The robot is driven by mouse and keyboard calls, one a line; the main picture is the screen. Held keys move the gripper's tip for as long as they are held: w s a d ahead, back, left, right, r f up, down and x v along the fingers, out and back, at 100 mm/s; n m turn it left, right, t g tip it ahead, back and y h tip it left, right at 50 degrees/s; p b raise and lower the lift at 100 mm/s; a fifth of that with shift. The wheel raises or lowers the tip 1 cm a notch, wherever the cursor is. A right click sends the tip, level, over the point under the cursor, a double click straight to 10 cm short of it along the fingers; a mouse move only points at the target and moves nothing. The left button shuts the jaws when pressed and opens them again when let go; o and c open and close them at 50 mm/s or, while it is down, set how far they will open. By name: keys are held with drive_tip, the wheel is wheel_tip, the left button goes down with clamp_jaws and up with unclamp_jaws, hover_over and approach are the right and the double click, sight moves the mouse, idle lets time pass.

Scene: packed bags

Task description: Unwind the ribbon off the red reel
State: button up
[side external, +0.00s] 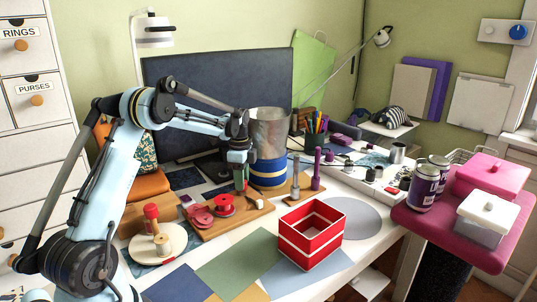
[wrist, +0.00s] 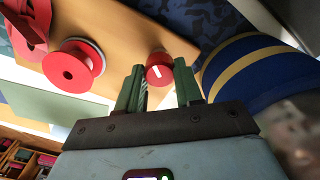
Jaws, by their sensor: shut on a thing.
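A red reel (wrist: 72,66) with a dark centre hole and a pale lower rim stands on a wooden board in the wrist view. It also shows on the board in the side view (side external: 225,204). No loose ribbon end can be made out. My gripper (wrist: 160,80) has its green fingers on either side of a round red knob (wrist: 158,68) with a white mark, and is shut on it. The reel is to the left of the fingers, apart from them. In the side view my gripper (side external: 242,177) is above the board's back edge, and its fingertips are small there.
The wooden board (side external: 237,222) also holds other red parts (side external: 200,215). A blue-banded cylinder (side external: 269,170) stands close behind my gripper. A red box (side external: 312,236) is at the front right, and a round cream base (side external: 158,246) with a red-topped post at the left.

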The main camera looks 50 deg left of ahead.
drive_tip(key=n, duration=1.2)
drive_tip(key=shift+n, duration=0.3)
drive_tip(key=n, duration=1.2)
drive_tip(key=shift+n, duration=0.4)
drive_tip(key=o, duration=1)
drive_tip(key=shift+a, duration=0.1)
drive_tip(key=shift+o, duration=0.2)
wheel_tip(320, 180, up, 12)
